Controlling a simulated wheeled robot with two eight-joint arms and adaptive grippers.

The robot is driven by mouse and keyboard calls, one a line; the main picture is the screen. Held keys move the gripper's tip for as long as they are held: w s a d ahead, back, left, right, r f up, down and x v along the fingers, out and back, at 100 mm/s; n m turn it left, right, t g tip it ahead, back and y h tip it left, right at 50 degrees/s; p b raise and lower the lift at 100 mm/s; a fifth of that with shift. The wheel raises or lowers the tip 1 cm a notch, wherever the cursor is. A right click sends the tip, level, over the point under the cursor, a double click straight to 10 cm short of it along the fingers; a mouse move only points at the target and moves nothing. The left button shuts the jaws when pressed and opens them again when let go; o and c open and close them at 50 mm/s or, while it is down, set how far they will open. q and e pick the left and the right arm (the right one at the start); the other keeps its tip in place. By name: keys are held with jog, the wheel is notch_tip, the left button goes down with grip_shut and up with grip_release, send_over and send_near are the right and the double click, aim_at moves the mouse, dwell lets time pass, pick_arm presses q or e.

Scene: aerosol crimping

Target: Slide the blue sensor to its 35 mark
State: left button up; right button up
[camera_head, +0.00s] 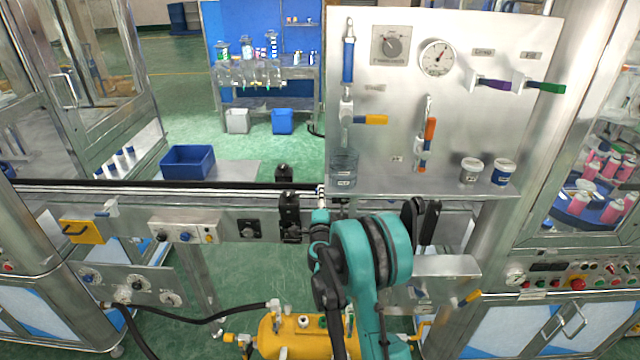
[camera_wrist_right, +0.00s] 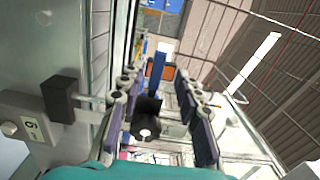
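My right gripper (camera_head: 321,196) is at the front rail, partly hidden by its own teal arm. In the right wrist view its two fingers (camera_wrist_right: 158,112) stand apart. A black block with a pale spot (camera_wrist_right: 146,119) shows between them; I cannot tell whether they touch it. A blue upright bar (camera_wrist_right: 157,72) shows beyond. I cannot pick out the blue sensor or its marks with certainty. A blue upright part (camera_head: 348,60) is on the panel's left side, far above the gripper. My left gripper is not in view.
Black blocks (camera_head: 290,216) sit on the rail just left of the gripper. A clear beaker (camera_head: 343,168) stands on the panel shelf close above it. The steel panel (camera_head: 390,110) carries a gauge (camera_head: 436,58) and coloured handles. A blue bin (camera_head: 188,161) is at left.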

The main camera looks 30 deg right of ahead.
jog(key=b+x, duration=0.1)
jog(key=x, duration=0.7)
jog(key=shift+d+f, duration=0.2)
jog(key=shift+s, duration=0.15)
grip_shut()
